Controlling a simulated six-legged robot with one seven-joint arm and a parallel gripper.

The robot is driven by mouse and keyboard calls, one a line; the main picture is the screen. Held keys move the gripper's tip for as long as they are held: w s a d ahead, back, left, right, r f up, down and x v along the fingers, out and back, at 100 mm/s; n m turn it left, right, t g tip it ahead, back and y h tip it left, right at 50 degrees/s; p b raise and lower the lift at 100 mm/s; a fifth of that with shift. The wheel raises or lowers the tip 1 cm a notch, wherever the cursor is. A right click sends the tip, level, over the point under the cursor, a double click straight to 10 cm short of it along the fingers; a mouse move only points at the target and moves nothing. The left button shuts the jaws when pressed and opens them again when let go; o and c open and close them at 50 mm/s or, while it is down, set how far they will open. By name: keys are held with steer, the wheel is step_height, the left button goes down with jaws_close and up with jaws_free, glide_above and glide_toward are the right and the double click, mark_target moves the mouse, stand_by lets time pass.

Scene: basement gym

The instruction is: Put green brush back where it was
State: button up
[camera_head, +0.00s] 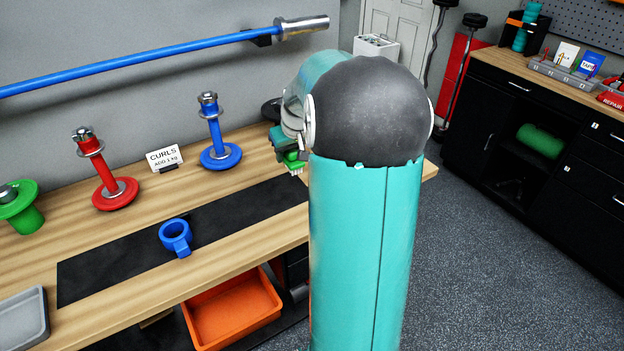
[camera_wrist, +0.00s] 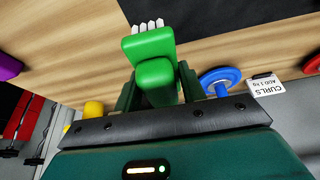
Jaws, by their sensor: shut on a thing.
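The green brush (camera_wrist: 149,44) has white bristles and is held between the jaws of my gripper (camera_wrist: 158,85) in the wrist view. The brush is over the wooden bench, beside the edge of the black mat. In the head view my gripper (camera_head: 288,150) is over the right part of the bench, mostly hidden behind my arm. Only a small green part of the brush (camera_head: 294,159) shows there. The bench area directly behind my arm is hidden in that view.
A blue dumbbell stand (camera_head: 220,155), a red one (camera_head: 115,193) and a CURLS card (camera_head: 165,158) stand at the back of the bench (camera_head: 262,151). A blue ring-shaped item (camera_head: 175,237) sits on the black mat (camera_head: 110,262). A yellow item (camera_wrist: 93,109) and a purple item (camera_wrist: 8,67) show near my gripper.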

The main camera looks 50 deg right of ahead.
steer(key=s+d+r+m+h, duration=0.1)
steer(key=s+d+r+m, duration=0.15)
steer(key=s, duration=0.65)
steer(key=s+d+r+m, duration=0.1)
steer(key=s+d+r, duration=0.15)
steer(key=s, duration=0.55)
steer(key=shift+g, duration=0.4)
steer(key=w+d+f, duration=0.2)
steer(key=d+f, duration=0.1)
steer(key=w+d+f, duration=0.2)
steer(key=d+f, duration=0.1)
steer(key=d, duration=0.1)
steer(key=w+d+f, duration=0.3)
steer(key=d+f, duration=0.1)
steer(key=shift+w+d+f, duration=0.25)
steer(key=shift+f, duration=1.7)
steer(key=shift+f, duration=0.2)
steer(key=o, duration=1)
